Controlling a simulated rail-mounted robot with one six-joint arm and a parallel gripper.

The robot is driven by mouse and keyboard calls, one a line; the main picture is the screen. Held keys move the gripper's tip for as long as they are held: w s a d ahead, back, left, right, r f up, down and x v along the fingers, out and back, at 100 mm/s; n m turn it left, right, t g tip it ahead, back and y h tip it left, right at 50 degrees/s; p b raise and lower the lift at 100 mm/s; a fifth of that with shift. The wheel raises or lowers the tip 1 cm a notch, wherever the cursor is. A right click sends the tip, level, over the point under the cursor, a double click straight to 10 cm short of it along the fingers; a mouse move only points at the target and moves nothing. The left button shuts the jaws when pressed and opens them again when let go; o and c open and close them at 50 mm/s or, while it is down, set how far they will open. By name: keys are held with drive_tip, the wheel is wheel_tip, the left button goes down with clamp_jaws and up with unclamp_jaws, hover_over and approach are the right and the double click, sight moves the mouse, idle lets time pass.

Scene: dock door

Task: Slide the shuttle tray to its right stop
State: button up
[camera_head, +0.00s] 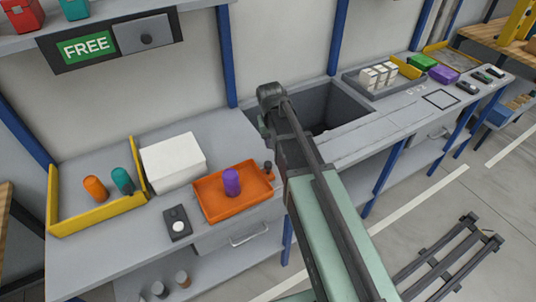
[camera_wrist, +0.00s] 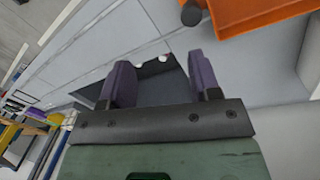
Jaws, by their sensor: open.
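The orange shuttle tray (camera_head: 252,188) sits on the left bench with a purple cylinder (camera_head: 231,182) standing in it. A dark knob (camera_head: 268,167) stands at the tray's right end. In the wrist view, part of the orange tray (camera_wrist: 262,14) shows at the top right, with the dark round knob (camera_wrist: 191,13) beside its edge. My gripper (camera_wrist: 160,62) is open, with nothing between its two purple-grey fingers, and is apart from the tray and knob. In the head view my arm is right of the tray and hides most of the gripper.
A dark recessed opening (camera_head: 345,105) lies behind my arm, between the benches. A white box (camera_head: 173,162) stands behind the tray, and a dark button box (camera_head: 177,222) lies at its front left. A yellow-edged bay at left holds an orange bottle (camera_head: 95,189) and a teal one (camera_head: 122,181).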

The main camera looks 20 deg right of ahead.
sight(268, 163)
drive_tip(key=a+f+m+b, duration=0.1)
drive_tip(key=f+b, duration=0.2)
drive_tip(key=a+f+m+y+b, duration=0.1)
drive_tip(key=f+m+b, duration=0.1)
drive_tip(key=f+b, duration=0.2)
drive_tip(key=a+f+m+b, duration=0.1)
drive_tip(key=f+m+b, duration=0.1)
drive_tip(key=f+b, duration=0.2)
drive_tip(key=shift+w+f+y, duration=0.25)
drive_tip(key=shift+w+y, duration=0.05)
drive_tip(key=shift+d, duration=0.1)
drive_tip(key=shift+r, duration=0.15)
drive_tip(key=shift+c, duration=0.3)
clamp_jaws()
